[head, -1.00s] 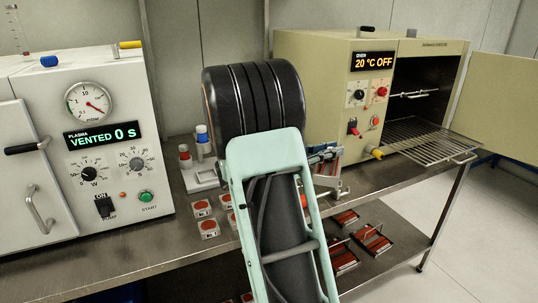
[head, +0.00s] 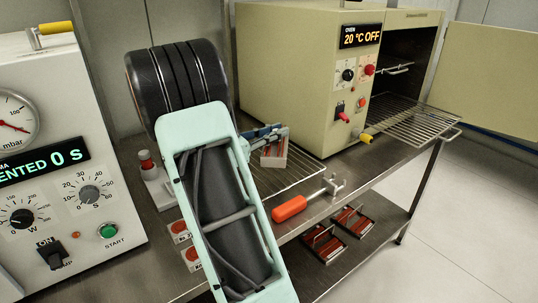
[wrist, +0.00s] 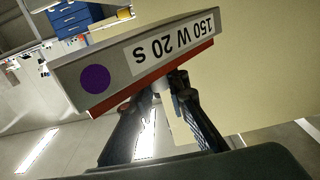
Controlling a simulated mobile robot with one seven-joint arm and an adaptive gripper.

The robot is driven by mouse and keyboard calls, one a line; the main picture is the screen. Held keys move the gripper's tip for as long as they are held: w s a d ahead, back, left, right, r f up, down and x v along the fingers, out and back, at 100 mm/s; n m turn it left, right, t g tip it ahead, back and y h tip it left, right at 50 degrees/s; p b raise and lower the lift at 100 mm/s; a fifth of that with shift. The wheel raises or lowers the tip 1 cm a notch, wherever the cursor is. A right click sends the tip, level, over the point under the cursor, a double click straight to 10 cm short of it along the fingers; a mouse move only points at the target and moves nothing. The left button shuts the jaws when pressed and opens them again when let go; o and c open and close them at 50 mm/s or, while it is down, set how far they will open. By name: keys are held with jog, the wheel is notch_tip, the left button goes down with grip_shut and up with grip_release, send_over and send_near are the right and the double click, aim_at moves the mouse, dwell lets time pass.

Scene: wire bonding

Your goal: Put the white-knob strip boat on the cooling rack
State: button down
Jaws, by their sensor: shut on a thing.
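My gripper (head: 264,134) is shut on a strip boat, most likely by its knob. This boat (head: 273,156) shows small beside my arm in the head view, above or at a wire rack on the bench. In the wrist view, the held boat (wrist: 135,60) is tilted across the fingers (wrist: 163,95), with a purple dot, an upside-down "150 W 20 S" label and a red edge. A pale bit shows between the fingertips, but I cannot be sure of the knob's colour. The wire rack (head: 296,172), likely the cooling rack, is partly hidden by my arm. I cannot tell whether boat and rack touch.
The oven (head: 290,70) stands open behind, with a wire shelf (head: 415,122) sticking out. An orange-handled tool (head: 290,207) lies at the bench's front edge. Two boats (head: 322,243) sit on the lower shelf. The plasma unit (head: 60,170) stands at left.

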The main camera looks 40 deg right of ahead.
notch_tip(320, 180, down, 6)
jog(key=shift+f+b, duration=0.1)
jog(key=shift+b, duration=0.6)
